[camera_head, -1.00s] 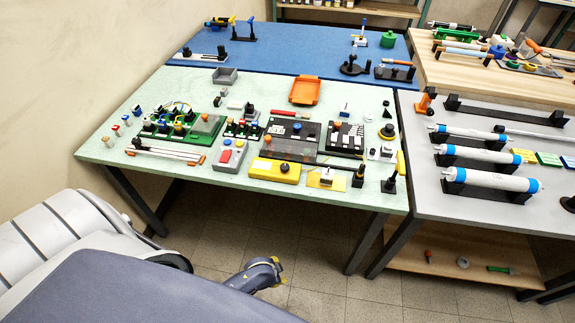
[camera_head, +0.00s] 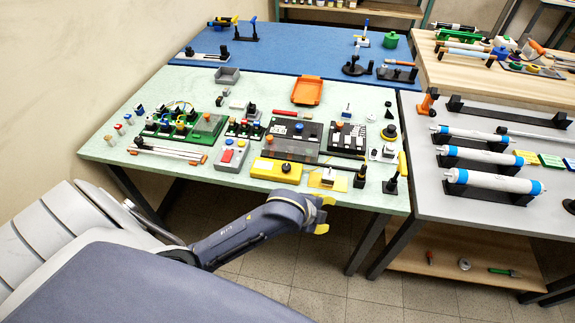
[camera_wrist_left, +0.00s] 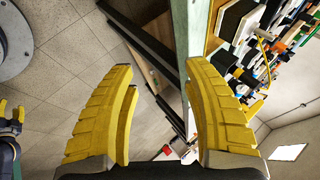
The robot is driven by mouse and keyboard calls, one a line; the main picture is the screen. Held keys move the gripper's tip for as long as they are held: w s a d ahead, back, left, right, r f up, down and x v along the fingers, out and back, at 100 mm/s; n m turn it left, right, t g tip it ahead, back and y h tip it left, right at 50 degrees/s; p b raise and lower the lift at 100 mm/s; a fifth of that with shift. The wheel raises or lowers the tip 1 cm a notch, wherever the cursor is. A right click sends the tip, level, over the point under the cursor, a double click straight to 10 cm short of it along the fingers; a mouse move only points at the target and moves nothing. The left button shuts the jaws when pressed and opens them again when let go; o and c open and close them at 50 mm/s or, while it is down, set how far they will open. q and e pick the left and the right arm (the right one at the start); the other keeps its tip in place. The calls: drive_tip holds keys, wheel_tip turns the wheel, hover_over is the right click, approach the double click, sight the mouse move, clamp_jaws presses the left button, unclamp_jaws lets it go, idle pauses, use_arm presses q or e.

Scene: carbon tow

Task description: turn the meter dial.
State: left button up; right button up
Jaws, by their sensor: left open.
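The meter, a yellow box (camera_head: 276,171) with a round black dial (camera_head: 286,168) on top, lies near the front edge of the pale green table in the head view. My left gripper (camera_head: 327,214) is in front of that edge, to the right of the meter in the picture and apart from it. In the left wrist view the yellow fingers of the left gripper (camera_wrist_left: 160,95) are spread with nothing between them. The dial cannot be made out in that view. What looks like my right gripper (camera_wrist_left: 12,110), blue with yellow fingers, shows small at the left edge of the wrist view.
The green table (camera_head: 235,184) is crowded with boards, switches and small parts around the meter. A yellow plate (camera_head: 327,181) and small black stands (camera_head: 360,177) are to its right. The table edge lies between my left gripper and the meter. The floor in front is clear.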

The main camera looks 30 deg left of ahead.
use_arm(q)
drive_tip(key=w+d+r+m+g+h, duration=0.1)
drive_tip(key=w+d+r+m+g, duration=0.1)
drive_tip(key=w+r+m, duration=0.25)
wheel_tip(320, 180, up, 16)
drive_tip(key=m+g+y, duration=0.3)
drive_tip(key=m+g, duration=0.3)
drive_tip(key=m, duration=0.3)
hover_over(286, 166)
drive_tip(key=shift+n, duration=0.25)
wheel_tip(286, 166, down, 17)
clamp_jaws()
